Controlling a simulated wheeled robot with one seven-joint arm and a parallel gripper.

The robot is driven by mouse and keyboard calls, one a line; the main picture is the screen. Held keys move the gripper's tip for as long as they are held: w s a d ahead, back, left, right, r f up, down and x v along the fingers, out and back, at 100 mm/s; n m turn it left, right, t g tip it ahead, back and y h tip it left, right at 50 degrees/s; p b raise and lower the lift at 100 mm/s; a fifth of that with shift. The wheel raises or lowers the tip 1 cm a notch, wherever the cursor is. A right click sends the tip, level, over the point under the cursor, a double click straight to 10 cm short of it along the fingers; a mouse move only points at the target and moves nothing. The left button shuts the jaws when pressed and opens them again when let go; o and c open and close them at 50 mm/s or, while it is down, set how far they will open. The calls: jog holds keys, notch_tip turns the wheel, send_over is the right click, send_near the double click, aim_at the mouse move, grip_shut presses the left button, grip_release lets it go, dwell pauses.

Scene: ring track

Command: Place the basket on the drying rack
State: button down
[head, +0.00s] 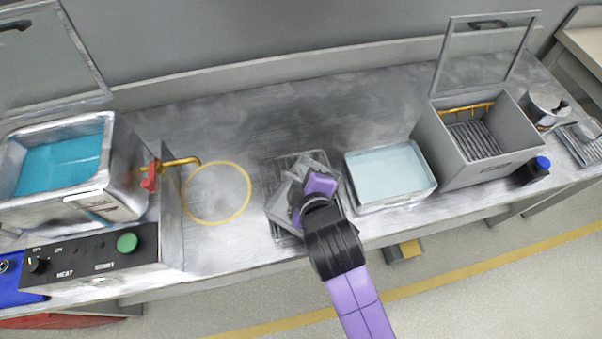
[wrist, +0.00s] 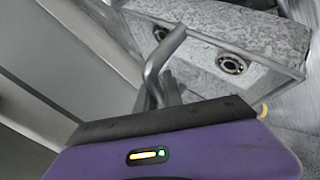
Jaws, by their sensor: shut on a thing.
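The drying rack (head: 274,172) is a slatted metal rack on the bench, left of the water tray, in the head view. My gripper (head: 302,203) is over it, shut on the basket (head: 318,163), a grey piece mostly covered by my purple gripper. In the wrist view my gripper (wrist: 160,98) is at the bottom, at a bent metal handle (wrist: 164,60). I cannot tell whether the basket touches the rack.
A tray of pale water (head: 390,174) stands right of the rack, then an open grey box (head: 447,160) with its lid up. A yellow ring mark (head: 249,190) on bare bench is to the left, then a brass tap (head: 183,161) and a blue-filled tank (head: 108,165).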

jog(key=c, duration=1.5)
grip_release()
jog(key=v, duration=1.2)
jog(key=s+d+f+m+t, duration=0.2)
jog(key=s+d+f+m, duration=0.1)
jog(key=s+d+m, duration=0.6)
jog(key=s+d+r+m+h, duration=0.1)
jog(key=s+d+r+m, duration=0.1)
jog(key=s+d, duration=0.1)
jog(key=s+d+r+m+t+h, duration=0.1)
jog(key=s+d+r+m, duration=0.1)
jog(key=s, duration=0.3)
jog(key=s+d+r+m+t+h, duration=0.1)
jog(key=s+d+r+m, duration=0.1)
jog(key=s+d, duration=0.2)
jog(key=shift+s+d+r, duration=0.15)
jog(key=shift+s+d, duration=0.25)
